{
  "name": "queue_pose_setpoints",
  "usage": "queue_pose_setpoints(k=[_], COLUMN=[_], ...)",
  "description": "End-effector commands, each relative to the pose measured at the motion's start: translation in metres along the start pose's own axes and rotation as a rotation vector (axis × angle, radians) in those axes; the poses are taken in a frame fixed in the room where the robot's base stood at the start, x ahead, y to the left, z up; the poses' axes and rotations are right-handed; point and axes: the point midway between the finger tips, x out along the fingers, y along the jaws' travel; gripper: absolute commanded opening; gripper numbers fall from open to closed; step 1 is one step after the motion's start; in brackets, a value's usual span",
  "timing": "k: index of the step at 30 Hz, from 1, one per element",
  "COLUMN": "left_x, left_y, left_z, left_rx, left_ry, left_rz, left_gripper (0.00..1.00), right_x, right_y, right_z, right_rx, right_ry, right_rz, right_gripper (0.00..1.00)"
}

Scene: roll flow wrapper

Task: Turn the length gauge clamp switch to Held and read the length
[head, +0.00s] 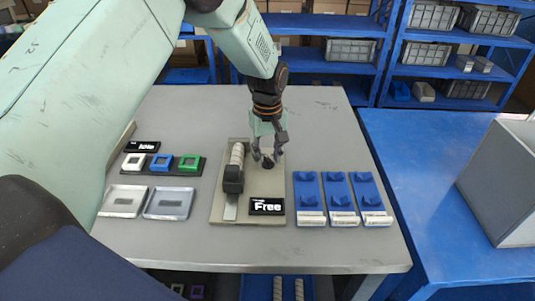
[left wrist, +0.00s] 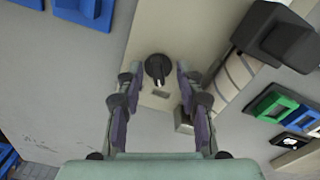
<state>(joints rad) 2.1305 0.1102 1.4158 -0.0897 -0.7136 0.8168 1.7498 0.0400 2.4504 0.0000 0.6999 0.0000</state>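The length gauge (head: 217,208) is a beige plate on the grey table, with a roll of pale rings (head: 237,155) and a black clamp block (head: 233,179) on its left side. A black display (head: 266,206) at its front reads "Free". The clamp switch, a round black knob, shows in the head view (head: 267,163) and in the left wrist view (left wrist: 158,68). My left gripper (head: 267,156) is above the knob with its fingers apart. In the left wrist view the fingertips (left wrist: 158,76) stand on either side of the knob; I cannot tell whether they touch it. My right gripper is not in view.
Three blue holders (head: 340,190) stand right of the gauge. White, blue and green square buttons (head: 161,163), an "Idle" display (head: 142,147) and two grey trays (head: 168,203) lie to the left. A blue bench (head: 430,170) with a grey bin (head: 500,180) is at right.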

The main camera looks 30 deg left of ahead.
Motion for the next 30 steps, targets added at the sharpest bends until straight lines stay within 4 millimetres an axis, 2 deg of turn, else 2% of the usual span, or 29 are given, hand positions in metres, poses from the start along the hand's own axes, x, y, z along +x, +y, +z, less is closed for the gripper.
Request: queue_pose_setpoints(k=[2, 12, 23, 30], left_x=[0.0004, -0.0001, -0.0003, -0.0018], left_y=[-0.0001, 0.0000, -0.0002, -0.0002], left_z=[-0.0002, -0.0002, -0.0001, -0.0002], left_rx=[0.000, 0.000, 0.003, 0.069], left_ry=[0.000, 0.000, -0.001, 0.000], left_rz=[0.000, 0.000, 0.000, -0.001], left_gripper=[0.30, 0.01, 0.00, 0.00], right_x=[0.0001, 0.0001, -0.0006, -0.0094], right_y=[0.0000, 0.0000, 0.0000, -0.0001], right_z=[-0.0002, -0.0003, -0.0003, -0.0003], right_rx=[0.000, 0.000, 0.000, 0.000], right_ry=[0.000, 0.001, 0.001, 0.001], right_rz=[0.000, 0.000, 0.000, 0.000], right_gripper=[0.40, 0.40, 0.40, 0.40])
